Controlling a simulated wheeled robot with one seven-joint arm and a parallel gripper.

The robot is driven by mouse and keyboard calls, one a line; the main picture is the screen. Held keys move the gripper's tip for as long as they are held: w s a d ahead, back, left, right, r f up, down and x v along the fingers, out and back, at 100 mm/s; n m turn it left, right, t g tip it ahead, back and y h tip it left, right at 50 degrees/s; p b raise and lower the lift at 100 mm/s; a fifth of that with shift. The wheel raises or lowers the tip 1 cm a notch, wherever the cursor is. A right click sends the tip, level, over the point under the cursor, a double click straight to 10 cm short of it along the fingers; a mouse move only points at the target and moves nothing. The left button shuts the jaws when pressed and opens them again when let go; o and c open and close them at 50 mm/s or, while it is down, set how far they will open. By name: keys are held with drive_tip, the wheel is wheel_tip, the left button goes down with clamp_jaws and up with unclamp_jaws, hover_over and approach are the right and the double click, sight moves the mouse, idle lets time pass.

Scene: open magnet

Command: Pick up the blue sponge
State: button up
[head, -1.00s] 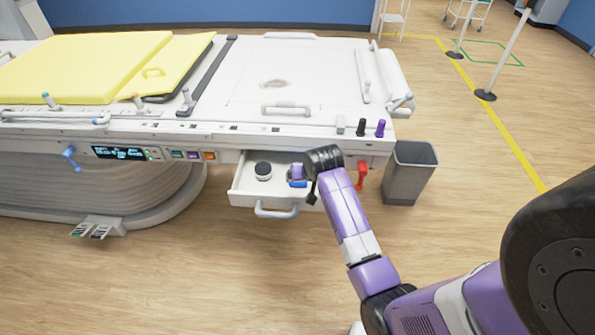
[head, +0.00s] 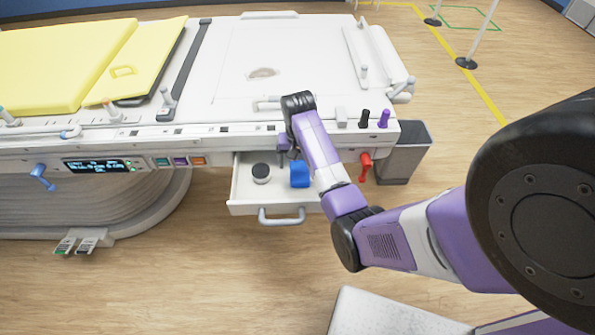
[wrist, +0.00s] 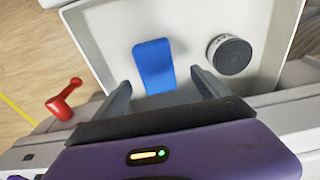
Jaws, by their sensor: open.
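The blue sponge (head: 299,174) lies in the open white drawer (head: 243,196) of the bed-like unit, right of a round black-and-grey object. In the wrist view the sponge (wrist: 153,66) is a blue block lying ahead of and partly between the two fingers. My gripper (wrist: 166,88) is open, with one dark finger on each side of the sponge's near end. In the head view my gripper (head: 285,157) hangs over the back of the drawer, just behind and left of the sponge. Nothing is held. I cannot tell the exact height gap.
The round black-and-grey object (head: 261,173) sits beside the sponge in the drawer. The drawer handle (head: 281,220) sticks out in front. A red lever (head: 366,164) hangs right of the drawer, and a grey bin (head: 405,155) stands further right.

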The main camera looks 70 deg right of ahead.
sight(300, 172)
drive_tip(key=f, duration=0.5)
drive_tip(key=shift+s+d+f, duration=0.2)
drive_tip(key=shift+d+f, duration=0.1)
drive_tip(key=shift+d, duration=0.1)
drive_tip(key=c, duration=1.4)
drive_tip(key=shift+c, duration=0.2)
drive_tip(key=shift+a+r, duration=0.1)
drive_tip(key=shift+r, duration=0.05)
drive_tip(key=shift+a+r, duration=0.1)
drive_tip(key=shift+r, duration=0.1)
wheel_tip(300, 172, up, 10)
drive_tip(key=r, duration=0.1)
drive_tip(key=s+a, duration=0.4)
drive_tip(key=a, duration=0.5)
drive_tip(key=s+a+b, duration=0.1)
drive_tip(key=s+a, duration=0.2)
drive_tip(key=a, duration=0.6)
drive_tip(key=shift+s, duration=0.35)
